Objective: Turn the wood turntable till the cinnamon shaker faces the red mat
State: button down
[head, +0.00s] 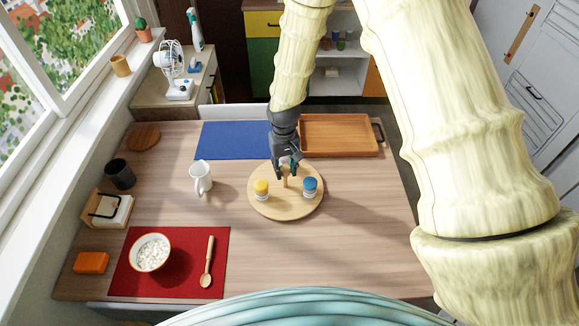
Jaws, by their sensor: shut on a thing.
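The round wood turntable (286,209) lies on the table right of centre. A yellow-topped shaker (261,189) stands on its left side and a blue-topped shaker (310,188) on its right side. I cannot read labels, so I cannot tell which is the cinnamon shaker. My gripper (287,171) reaches down over the turntable, between and behind the two shakers. It is shut on a small wooden peg (285,182) that stands up from the turntable; the fingers hide its top. The red mat (218,241) lies at the front left, apart from the turntable.
A bowl (150,252) and wooden spoon (207,262) rest on the red mat. A white mug (201,177) stands left of the turntable. Behind are a blue mat (230,140) and a wooden tray (338,135). The table in front of the turntable is clear.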

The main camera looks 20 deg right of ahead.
jog(key=shift+w+r+n, duration=0.1)
jog(key=shift+n, duration=0.3)
dwell(0.4)
jog(key=c, duration=1)
grip_release()
jog(key=shift+c, duration=0.2)
notch_tip(320, 180, up, 12)
